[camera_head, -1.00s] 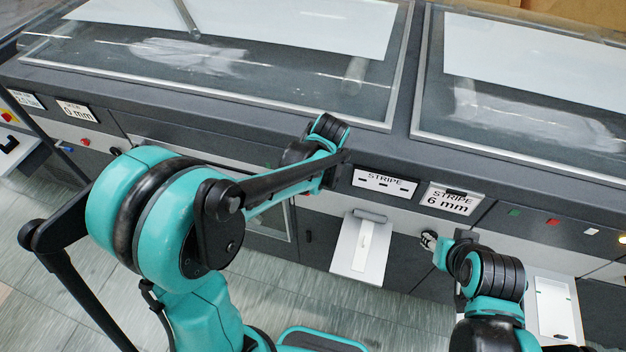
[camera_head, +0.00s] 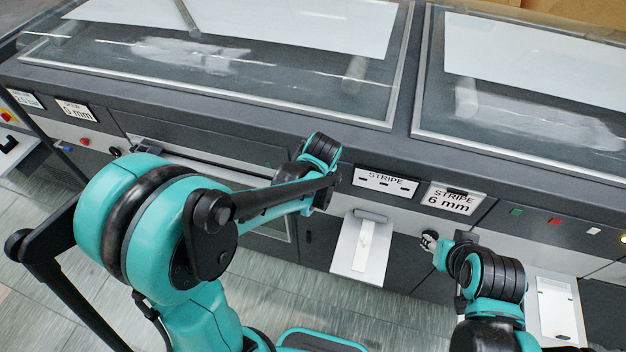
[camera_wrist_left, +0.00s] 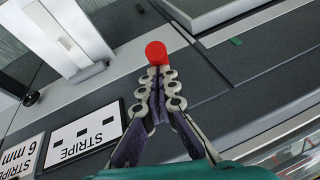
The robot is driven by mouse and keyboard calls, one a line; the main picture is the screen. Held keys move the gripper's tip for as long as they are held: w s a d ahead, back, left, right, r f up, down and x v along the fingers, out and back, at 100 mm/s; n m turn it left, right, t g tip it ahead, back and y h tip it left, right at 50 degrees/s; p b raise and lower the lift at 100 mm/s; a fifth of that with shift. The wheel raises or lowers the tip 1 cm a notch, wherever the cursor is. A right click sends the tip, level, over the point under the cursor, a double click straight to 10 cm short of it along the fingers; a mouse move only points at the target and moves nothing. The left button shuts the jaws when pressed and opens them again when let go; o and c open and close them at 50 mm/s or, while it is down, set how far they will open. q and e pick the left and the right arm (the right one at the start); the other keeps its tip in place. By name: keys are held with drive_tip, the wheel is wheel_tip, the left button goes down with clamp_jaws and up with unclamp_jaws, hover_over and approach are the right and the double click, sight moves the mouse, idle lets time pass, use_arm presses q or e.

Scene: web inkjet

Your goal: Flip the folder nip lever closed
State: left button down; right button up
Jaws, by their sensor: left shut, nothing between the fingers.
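In the left wrist view, a red cylindrical knob (camera_wrist_left: 156,52) is just beyond the tips of my left gripper (camera_wrist_left: 158,74). It looks like the end of the nip lever, but its shaft and hinge do not show clearly. The left gripper's fingers are together with nothing between them; I cannot tell whether the tips touch the knob. In the head view my left gripper and the red knob are hidden behind my left wrist. My right gripper (camera_head: 441,250) is at the lower right, near a round knob (camera_head: 429,240); its fingers are too unclear to read.
The grey machine front carries a STRIPE plate (camera_head: 385,181) and a STRIPE 6 mm plate (camera_head: 452,199). A white tilted tray (camera_head: 361,250) juts out below them. Glass covers (camera_head: 230,52) lie on top. Floor (camera_head: 310,310) is open in front.

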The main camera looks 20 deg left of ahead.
use_arm(q)
drive_tip(key=shift+s+f+t+b, duration=0.55)
drive_tip(key=shift+f+b, duration=0.25)
drive_tip(key=shift+b, duration=0.2)
wheel_tip(320, 180, down, 11)
drive_tip(key=s+t+b, duration=0.2)
drive_tip(key=t+b, duration=0.4)
drive_tip(key=b, duration=1)
drive_tip(key=shift+s+n, duration=0.25)
drive_tip(key=shift+n, duration=0.15)
use_arm(e)
wheel_tip(320, 180, down, 18)
use_arm(q)
drive_tip(key=shift+s, duration=0.1)
use_arm(e)
drive_tip(key=shift+s+f, duration=0.15)
use_arm(q)
drive_tip(key=shift+r, duration=0.1)
